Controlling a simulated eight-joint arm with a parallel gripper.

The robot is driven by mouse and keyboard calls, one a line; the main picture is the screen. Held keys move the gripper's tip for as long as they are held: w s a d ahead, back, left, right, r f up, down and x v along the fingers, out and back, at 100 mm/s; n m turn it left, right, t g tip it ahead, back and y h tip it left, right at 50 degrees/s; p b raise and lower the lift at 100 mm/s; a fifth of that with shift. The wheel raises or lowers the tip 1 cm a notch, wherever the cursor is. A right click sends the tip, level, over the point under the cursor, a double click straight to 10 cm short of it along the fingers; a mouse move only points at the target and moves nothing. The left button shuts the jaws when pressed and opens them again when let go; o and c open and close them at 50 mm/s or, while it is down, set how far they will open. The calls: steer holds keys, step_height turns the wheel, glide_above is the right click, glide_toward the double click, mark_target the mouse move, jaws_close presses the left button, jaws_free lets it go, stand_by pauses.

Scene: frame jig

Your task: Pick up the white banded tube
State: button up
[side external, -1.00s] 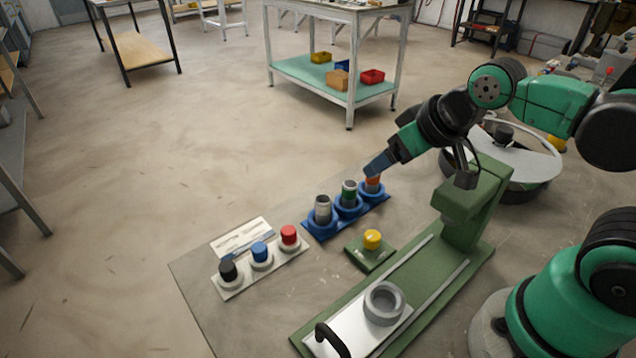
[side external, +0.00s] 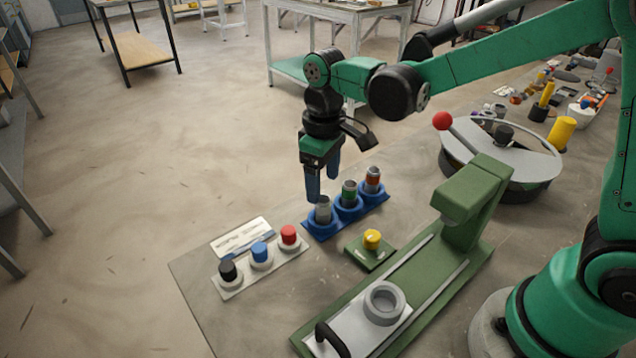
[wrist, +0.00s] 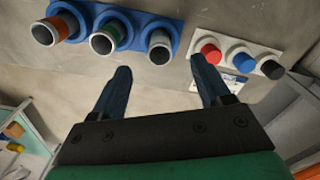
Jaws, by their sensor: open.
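The white banded tube (side external: 324,211) stands upright in the left-hand socket of a blue rack (side external: 318,234) in the side view. In the wrist view this tube (wrist: 159,45) is the right-hand one of the row, seen from its open end. My gripper (side external: 324,184) points down, open and empty, close above the tube, its near finger overlapping the tube's top edge in the side view. In the wrist view the two fingers (wrist: 160,68) are spread, with the tube lined up between them but beyond their tips. I see no contact.
A green-banded tube (side external: 349,192) and an orange-banded tube (side external: 373,180) stand in the same rack. A green press (side external: 470,205) stands to the right.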

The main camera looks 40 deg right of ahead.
mark_target(323, 202)
steer(key=shift+f, duration=2.65)
steer(key=shift+c, duration=0.2)
jaws_close()
